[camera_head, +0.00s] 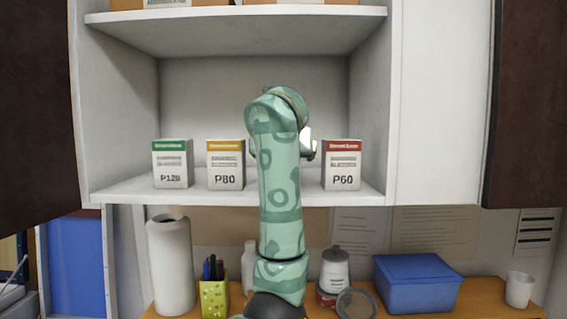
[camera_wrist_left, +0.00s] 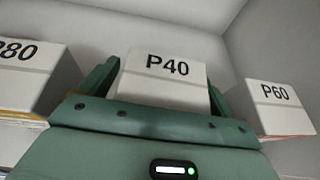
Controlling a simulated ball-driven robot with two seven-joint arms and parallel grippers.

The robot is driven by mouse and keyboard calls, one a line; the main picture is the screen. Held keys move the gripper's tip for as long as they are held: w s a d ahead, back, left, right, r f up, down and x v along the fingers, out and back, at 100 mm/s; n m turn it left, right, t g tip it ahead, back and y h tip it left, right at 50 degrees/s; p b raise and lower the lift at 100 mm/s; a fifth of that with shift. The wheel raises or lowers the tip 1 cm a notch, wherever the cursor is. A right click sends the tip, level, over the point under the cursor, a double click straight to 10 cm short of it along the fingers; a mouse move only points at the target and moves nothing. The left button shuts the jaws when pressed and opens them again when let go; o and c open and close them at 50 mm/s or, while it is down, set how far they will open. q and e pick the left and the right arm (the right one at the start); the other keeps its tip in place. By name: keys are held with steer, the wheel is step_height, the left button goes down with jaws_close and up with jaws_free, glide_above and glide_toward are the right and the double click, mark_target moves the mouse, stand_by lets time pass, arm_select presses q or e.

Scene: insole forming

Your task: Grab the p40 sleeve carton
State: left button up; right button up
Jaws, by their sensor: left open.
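The P40 sleeve carton (camera_wrist_left: 168,66), a pale box with dark lettering, shows in the left wrist view. My left gripper (camera_wrist_left: 160,85) is open, with one finger on each side of this carton. I cannot tell whether either finger touches it. In the head view my left arm hides the P40 carton and most of the gripper, between the P80 and P60 cartons on the shelf. My right gripper is not in view.
The P80 carton (camera_head: 226,165) and P120 carton (camera_head: 173,164) stand left of my arm on the white shelf (camera_head: 115,190), the P60 carton (camera_head: 342,165) right. An upper shelf (camera_head: 230,22) is above. A blue box (camera_head: 417,285) and bottles stand below.

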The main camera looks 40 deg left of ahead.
arm_select(q)
steer(key=shift+s+d, duration=0.1)
steer(key=shift+d, duration=0.05)
steer(key=c, duration=1.1)
steer(key=shift+c, duration=0.2)
